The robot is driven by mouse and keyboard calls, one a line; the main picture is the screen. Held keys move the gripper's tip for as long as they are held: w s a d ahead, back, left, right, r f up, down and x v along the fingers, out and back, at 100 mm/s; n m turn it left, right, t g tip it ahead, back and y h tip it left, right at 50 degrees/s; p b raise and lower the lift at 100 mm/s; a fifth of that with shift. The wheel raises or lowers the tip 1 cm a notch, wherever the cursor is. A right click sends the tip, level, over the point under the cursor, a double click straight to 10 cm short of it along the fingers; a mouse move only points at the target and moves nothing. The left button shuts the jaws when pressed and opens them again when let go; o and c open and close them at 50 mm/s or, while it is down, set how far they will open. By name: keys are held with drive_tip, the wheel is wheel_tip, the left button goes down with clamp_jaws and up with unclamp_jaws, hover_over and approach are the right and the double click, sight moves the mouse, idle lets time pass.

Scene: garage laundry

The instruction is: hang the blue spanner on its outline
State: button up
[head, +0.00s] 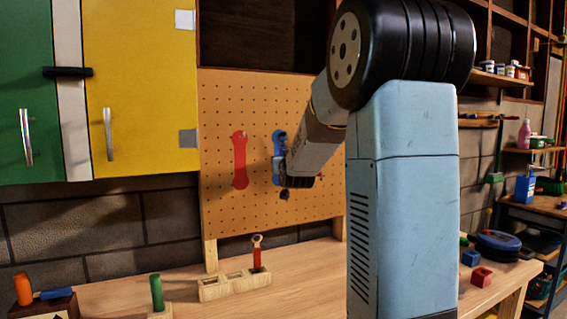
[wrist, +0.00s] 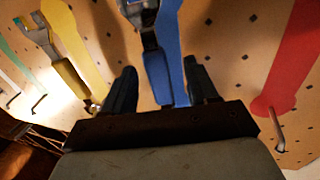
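The blue spanner (wrist: 157,72), with a metal head and dark neck, lies along the blue outline (wrist: 172,35) on the pegboard, slightly to its left in the wrist view. The outline's top also shows in the head view (head: 280,136). My gripper (wrist: 162,82) has its two fingers apart, one on each side of the blue handle, with visible gaps. In the head view my gripper (head: 284,180) is at the board over the outline's lower part, and my arm covers much there. The handle's near end is hidden behind my gripper's body, so its hook contact cannot be seen.
The red outline (head: 240,160) is empty, with a bare hook (wrist: 278,130). A yellow-handled spanner (wrist: 70,80) hangs on the yellow outline. A red spanner (head: 257,255) stands in a wooden block (head: 212,290) on the bench. Cabinets (head: 135,90) are at the left.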

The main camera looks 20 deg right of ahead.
drive_tip(key=v, duration=1.4)
drive_tip(key=s+a+f+n+g+y, duration=0.1)
drive_tip(key=s+a+f+g, duration=0.2)
drive_tip(key=s, duration=0.6)
drive_tip(key=s+a+f+n+g+y, duration=0.1)
drive_tip(key=s+a+f+g, duration=0.3)
drive_tip(key=s, duration=0.5)
drive_tip(key=s+a+f+n+g+y, duration=0.1)
drive_tip(key=s+a+f+g, duration=0.3)
drive_tip(key=s, duration=0.6)
drive_tip(key=shift+a+f+g+y, duration=0.25)
drive_tip(key=shift+a+g+y, duration=0.15)
drive_tip(key=shift+a+y, duration=0.45)
drive_tip(key=shift+c, duration=0.3)
